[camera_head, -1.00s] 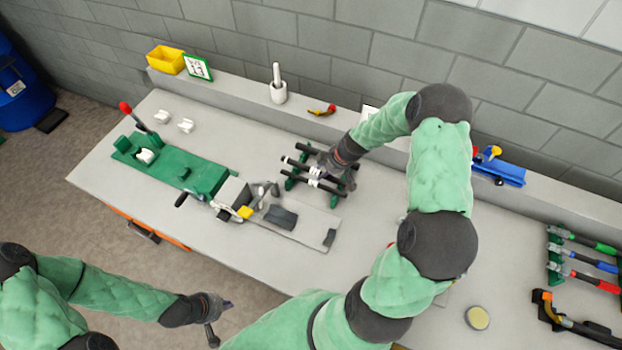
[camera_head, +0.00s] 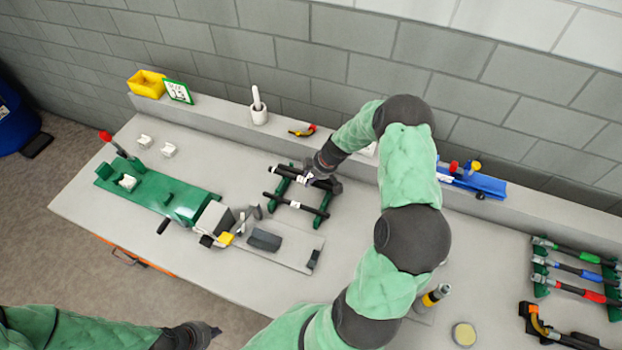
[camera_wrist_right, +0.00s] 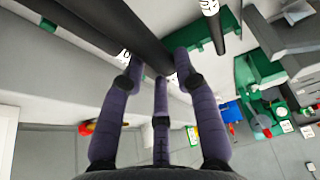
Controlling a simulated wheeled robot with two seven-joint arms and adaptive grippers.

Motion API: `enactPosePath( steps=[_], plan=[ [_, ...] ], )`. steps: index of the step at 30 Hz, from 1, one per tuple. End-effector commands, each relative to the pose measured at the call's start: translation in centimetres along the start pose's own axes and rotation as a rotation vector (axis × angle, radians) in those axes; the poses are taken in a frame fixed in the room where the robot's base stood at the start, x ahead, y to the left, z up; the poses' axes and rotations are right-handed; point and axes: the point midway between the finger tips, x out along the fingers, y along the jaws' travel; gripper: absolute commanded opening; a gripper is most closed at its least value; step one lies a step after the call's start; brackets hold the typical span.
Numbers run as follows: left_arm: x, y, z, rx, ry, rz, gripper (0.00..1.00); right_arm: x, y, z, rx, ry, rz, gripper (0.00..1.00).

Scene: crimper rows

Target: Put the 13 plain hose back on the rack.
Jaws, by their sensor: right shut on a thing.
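The green rack (camera_head: 324,216) stands on the bench and carries black hoses with white labels. A front hose (camera_head: 285,202) lies across it. My right gripper (camera_head: 322,172) is over the rack's rear part. In the right wrist view, its fingers (camera_wrist_right: 158,78) are shut on a black hose (camera_wrist_right: 145,32). Another black hose (camera_wrist_right: 75,22) lies close beside it, and a labelled one (camera_wrist_right: 213,25) is farther right. I cannot read the held hose's label or tell whether it touches the rack. My left gripper (camera_head: 212,332) is at the bottom edge, away from the bench; its jaws are unclear.
A green crimper with a grey plate (camera_head: 265,255) stands left of the rack. A ledge at the back holds a yellow bin (camera_head: 147,83), a white pot (camera_head: 259,115) and a blue tool (camera_head: 480,183). A rack of coloured-handle tools (camera_head: 575,270) is at the right.

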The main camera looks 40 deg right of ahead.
Motion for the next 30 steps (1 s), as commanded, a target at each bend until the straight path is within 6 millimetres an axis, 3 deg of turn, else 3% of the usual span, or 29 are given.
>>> enactPosePath(
  steps=[30],
  plan=[
    [7.8, -2.8, -0.3, 0.0, 0.0, 0.0, 0.0, 5.9, 0.0, 2.5, -0.002, 0.003, 0.002, 0.0]
  ],
)
